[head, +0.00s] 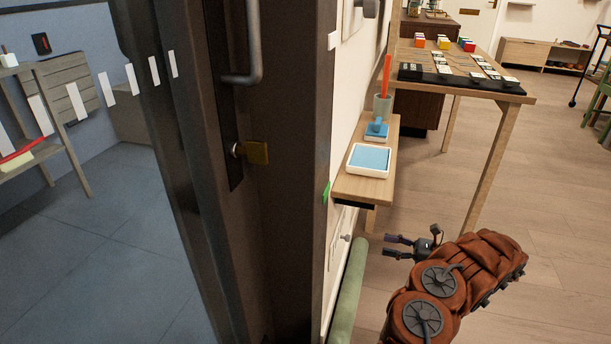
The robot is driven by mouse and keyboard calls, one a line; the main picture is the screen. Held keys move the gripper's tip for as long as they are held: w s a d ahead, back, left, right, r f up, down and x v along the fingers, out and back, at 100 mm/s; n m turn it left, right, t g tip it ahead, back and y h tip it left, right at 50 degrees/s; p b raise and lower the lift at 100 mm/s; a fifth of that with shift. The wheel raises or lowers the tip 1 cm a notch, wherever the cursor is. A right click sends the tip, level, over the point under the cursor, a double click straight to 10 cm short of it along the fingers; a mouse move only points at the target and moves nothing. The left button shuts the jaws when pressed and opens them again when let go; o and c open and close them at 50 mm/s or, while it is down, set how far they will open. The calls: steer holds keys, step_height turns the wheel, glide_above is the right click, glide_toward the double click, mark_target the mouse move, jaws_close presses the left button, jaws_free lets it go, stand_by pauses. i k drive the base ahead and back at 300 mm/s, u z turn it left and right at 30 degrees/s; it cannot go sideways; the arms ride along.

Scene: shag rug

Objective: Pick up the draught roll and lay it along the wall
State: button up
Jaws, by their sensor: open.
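A long pale green roll (349,292), which looks like the draught roll, lies on the floor close beside the foot of the wall (339,250). It runs roughly parallel to the wall, and its near end is cut off by the bottom of the view. I cannot tell whether it touches the wall. My gripper (387,246) is open and empty, to the right of the roll's far end. Its two dark fingers point left towards the roll, with a gap between. I cannot tell its exact height above the floor.
A narrow wall shelf (352,188) with a blue pad and a cup overhangs near the roll's far end. A wooden table (515,95) stands behind.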

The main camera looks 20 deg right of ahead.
mark_target(341, 330)
steer(key=k, duration=1)
